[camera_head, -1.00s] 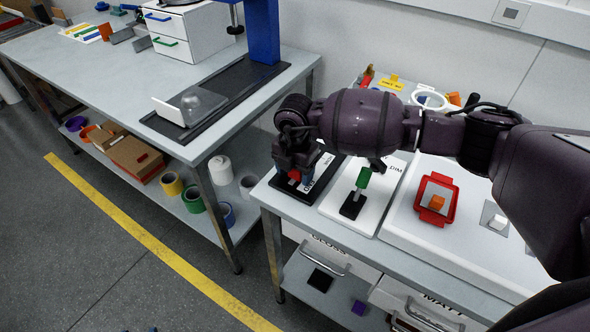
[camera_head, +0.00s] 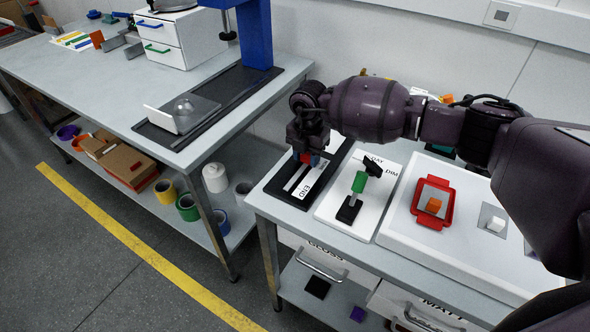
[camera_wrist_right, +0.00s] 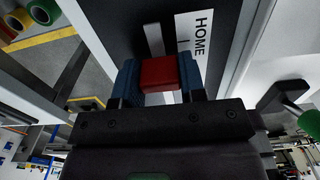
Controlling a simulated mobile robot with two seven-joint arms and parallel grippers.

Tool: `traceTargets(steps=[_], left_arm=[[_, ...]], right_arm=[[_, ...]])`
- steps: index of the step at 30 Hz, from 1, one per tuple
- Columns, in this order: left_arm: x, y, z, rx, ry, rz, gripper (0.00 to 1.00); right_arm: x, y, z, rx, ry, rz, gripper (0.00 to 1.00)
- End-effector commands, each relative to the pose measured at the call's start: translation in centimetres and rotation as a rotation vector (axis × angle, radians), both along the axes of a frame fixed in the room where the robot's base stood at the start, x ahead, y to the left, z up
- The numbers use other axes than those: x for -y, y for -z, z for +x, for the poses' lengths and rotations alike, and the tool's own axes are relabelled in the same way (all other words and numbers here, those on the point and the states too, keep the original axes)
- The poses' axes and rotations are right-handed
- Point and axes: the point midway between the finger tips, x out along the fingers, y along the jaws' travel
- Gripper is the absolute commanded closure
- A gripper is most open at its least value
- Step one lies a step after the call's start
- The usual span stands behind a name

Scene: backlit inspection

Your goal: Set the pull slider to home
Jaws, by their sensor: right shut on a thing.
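The pull slider is a black plate (camera_head: 285,196) at the left end of the near table, with a pale slot and a white label strip reading "END" at the near end. My right gripper (camera_head: 307,153) is over its far part, shut on the slider's red knob (camera_head: 305,158). In the right wrist view the red knob (camera_wrist_right: 160,72) sits between the blue fingertips of the right gripper (camera_wrist_right: 161,80). The "HOME" label (camera_wrist_right: 204,28) lies just beyond and beside the knob there. The gripper hides the far end of the slot in the head view. My left gripper is not in view.
A white plate with a green-handled lever (camera_head: 359,182), marked "DAY" and "DIM", stands close right of the slider. A red tray (camera_head: 420,216) with an orange block is further right. Drawers (camera_head: 325,262) are below. A gap separates the long table (camera_head: 90,75) at left.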

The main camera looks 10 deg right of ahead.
Motion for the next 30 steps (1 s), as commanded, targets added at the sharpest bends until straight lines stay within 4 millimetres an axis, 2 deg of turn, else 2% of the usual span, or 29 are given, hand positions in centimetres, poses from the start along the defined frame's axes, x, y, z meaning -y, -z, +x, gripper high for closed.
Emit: traceTargets(steps=[4, 14, 15, 19, 30], left_arm=[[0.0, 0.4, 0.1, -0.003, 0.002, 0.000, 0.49], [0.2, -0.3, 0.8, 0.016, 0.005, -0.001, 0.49], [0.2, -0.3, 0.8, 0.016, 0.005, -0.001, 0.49], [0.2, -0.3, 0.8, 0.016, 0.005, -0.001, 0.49], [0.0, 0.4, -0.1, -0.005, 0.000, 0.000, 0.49]], right_arm=[[1.3, 0.1, 1.3, 0.000, 0.001, 0.000, 1.00], [1.6, -0.1, 1.6, 0.004, 0.002, -0.001, 1.00], [1.7, -0.1, 1.6, 0.004, 0.003, -0.001, 0.58], [1.6, -0.1, 1.5, 0.004, 0.002, -0.001, 0.38], [1.5, -0.5, 1.5, 0.001, 0.000, 0.000, 0.36]])
